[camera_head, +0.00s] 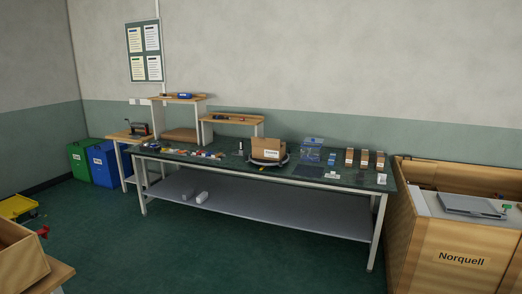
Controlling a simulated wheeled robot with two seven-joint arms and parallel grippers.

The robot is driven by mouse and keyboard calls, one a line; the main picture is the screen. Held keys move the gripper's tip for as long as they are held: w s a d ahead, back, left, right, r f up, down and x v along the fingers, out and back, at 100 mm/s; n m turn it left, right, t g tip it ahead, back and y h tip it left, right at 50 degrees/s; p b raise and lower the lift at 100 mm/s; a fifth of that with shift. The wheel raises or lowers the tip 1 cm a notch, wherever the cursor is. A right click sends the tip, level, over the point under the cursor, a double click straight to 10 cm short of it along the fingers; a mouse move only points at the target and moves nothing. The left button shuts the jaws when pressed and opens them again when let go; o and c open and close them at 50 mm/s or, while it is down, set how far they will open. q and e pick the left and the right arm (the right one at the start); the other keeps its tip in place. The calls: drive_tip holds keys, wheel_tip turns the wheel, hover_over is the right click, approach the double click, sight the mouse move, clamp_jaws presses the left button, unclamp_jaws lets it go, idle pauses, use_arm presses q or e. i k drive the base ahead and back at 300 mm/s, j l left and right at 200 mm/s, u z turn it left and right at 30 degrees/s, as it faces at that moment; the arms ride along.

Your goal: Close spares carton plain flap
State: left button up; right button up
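A brown cardboard carton (268,146) with a white label stands on a round dark base on the long green-topped workbench (220,165). The label is too small to read, and I cannot tell how its flaps stand. Several small brown cartons (365,159) with white labels stand upright in a row at the right part of the bench. Neither of my grippers shows in the head view.
A large wooden crate (462,258) marked Norquell stands right of the bench. Green (80,160) and blue (103,164) bins stand at the left wall. A wooden box (18,262) is at the lower left. The floor before the bench is clear.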

sight(256, 141)
drive_tip(key=i+l+u, duration=0.15)
drive_tip(key=i, duration=0.45)
drive_tip(key=i+u, duration=0.1)
drive_tip(key=i, duration=0.5)
